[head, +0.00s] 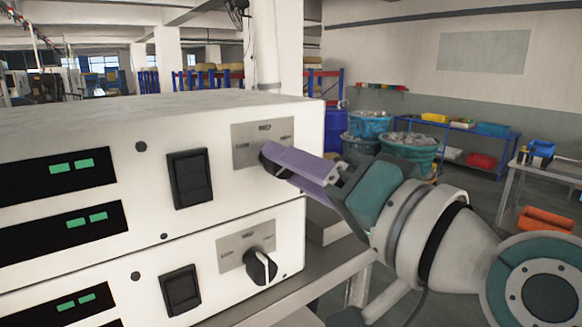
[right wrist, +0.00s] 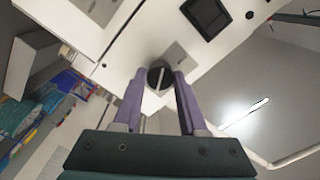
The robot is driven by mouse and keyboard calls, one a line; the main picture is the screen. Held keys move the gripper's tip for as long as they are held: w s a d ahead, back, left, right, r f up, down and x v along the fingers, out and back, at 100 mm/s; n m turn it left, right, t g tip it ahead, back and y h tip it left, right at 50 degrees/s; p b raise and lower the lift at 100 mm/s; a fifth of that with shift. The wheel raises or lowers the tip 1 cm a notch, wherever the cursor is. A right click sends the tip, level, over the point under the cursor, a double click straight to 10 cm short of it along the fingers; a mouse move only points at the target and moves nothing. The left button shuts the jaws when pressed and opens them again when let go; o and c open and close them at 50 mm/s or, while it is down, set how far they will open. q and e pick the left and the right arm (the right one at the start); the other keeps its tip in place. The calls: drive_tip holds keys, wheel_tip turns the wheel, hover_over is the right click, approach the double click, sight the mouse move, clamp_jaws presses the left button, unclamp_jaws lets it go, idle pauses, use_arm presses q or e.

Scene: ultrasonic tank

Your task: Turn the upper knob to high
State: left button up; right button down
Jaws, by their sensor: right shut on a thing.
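The upper knob (head: 268,160) is a round black knob on the front of the upper white unit. It sits below a grey label plate (head: 262,131) whose small words include a middle one and one at each side. My right gripper (head: 284,159), with purple fingers, is shut on this knob and hides most of it in the head view. In the right wrist view the knob (right wrist: 160,78) shows between the two fingertips, with a pale pointer line across its face. The lower knob (head: 261,266) is free, on the unit below. My left gripper is not in view.
Black rocker switches (head: 190,178) and dark displays with green digits (head: 58,177) lie left of the knobs. The units stand stacked on a grey table (head: 335,262).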

drive_tip(key=shift+c, duration=2.2)
unclamp_jaws()
drive_tip(key=shift+s, duration=0.1)
drive_tip(key=b+v, duration=0.3)
drive_tip(key=v, duration=0.6)
drive_tip(key=shift+s+d+b, duration=0.25)
drive_tip(key=shift+s+b, duration=0.05)
drive_tip(key=shift+b, duration=0.1)
drive_tip(key=s+d+f+n+g+h+p, duration=0.2)
drive_tip(key=s+d+f+g+h+p, duration=0.1)
drive_tip(key=s+d+f+g+h, duration=0.2)
drive_tip(key=s+d+f+n+g+h+p, duration=0.3)
drive_tip(key=s+f, duration=0.6)
drive_tip(key=s, duration=0.4)
drive_tip(key=d+g+h+p, duration=0.1)
drive_tip(key=d+g+h, duration=0.1)
drive_tip(key=d+g, duration=0.1)
drive_tip(key=shift+s+d+h, duration=0.25)
drive_tip(key=shift+d+h, duration=0.05)
drive_tip(key=shift+h, duration=0.1)
